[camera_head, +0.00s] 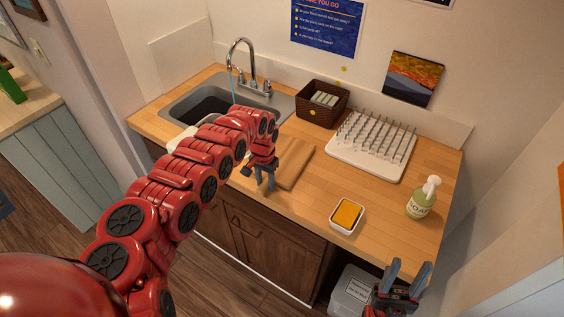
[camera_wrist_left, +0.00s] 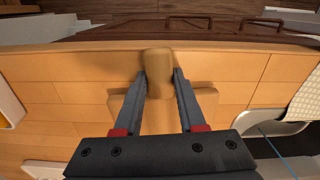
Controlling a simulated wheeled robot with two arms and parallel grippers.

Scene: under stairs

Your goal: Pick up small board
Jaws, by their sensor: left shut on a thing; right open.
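The small wooden board (camera_head: 295,163) lies on the wooden counter, right of the sink, with its handle end toward the front edge. My left gripper (camera_head: 265,187) reaches over the front of the counter and covers part of the board in the head view. In the left wrist view, my left gripper (camera_wrist_left: 160,77) is shut on the board's rounded handle (camera_wrist_left: 158,60), one finger on each side. The board's body (camera_wrist_left: 158,122) shows between and beside the fingers. My right gripper (camera_head: 408,270) is open and empty, low at the right, in front of the counter.
The sink (camera_head: 205,103) with a tap is left of the board. Behind are a brown basket (camera_head: 315,112) and a white drying rack (camera_head: 352,162). A sponge dish (camera_head: 347,228) and soap bottle (camera_head: 420,205) stand at the right. A bin (camera_head: 350,293) is below the counter.

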